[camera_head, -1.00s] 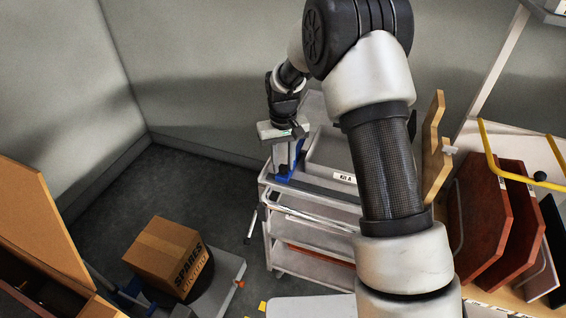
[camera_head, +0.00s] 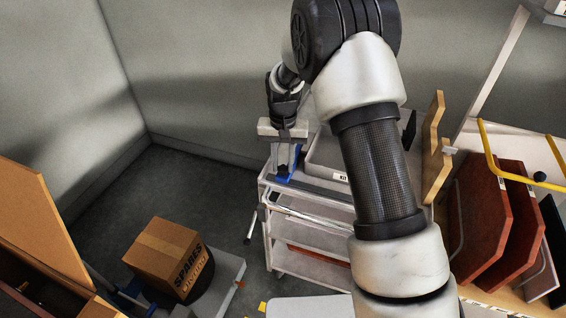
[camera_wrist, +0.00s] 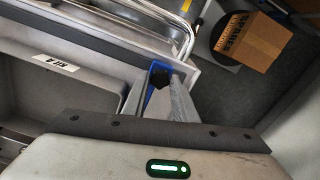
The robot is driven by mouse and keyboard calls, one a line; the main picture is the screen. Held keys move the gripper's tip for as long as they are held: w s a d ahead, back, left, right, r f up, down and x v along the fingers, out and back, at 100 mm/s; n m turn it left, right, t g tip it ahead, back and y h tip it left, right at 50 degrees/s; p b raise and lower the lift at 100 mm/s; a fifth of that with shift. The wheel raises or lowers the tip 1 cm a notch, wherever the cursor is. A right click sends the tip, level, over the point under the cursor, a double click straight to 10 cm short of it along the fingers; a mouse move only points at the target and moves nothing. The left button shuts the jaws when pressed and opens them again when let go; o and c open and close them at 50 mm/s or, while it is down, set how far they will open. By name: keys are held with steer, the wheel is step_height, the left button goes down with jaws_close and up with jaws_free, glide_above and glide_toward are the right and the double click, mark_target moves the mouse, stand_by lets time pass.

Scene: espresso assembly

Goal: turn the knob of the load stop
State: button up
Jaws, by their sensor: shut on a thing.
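The load stop (camera_wrist: 154,68) is a blue piece with a black knob (camera_wrist: 160,79) at the rim of the grey cart. Its blue part also shows at the cart's left end in the head view (camera_head: 283,178). My gripper (camera_wrist: 160,93) is over the load stop, its two grey fingers close around the black knob and shut on it. The fingers hide the knob's sides. In the head view my gripper (camera_head: 285,158) points down at the load stop, and the knob is hidden there.
The cart (camera_head: 268,217) has several shelves and a grey bin labelled "KIT A" (camera_wrist: 62,63) beside the load stop. A cardboard box marked "SPARES" (camera_head: 165,250) stands on a low platform at left. Red-brown boards (camera_head: 489,220) stand at right.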

mark_target(283, 168)
steer(key=o, duration=1)
steer(key=shift+o, duration=0.2)
step_height(283, 168, up, 18)
steer(key=p, duration=0.1)
steer(key=shift+f+p, duration=0.25)
steer(key=shift+p, duration=0.15)
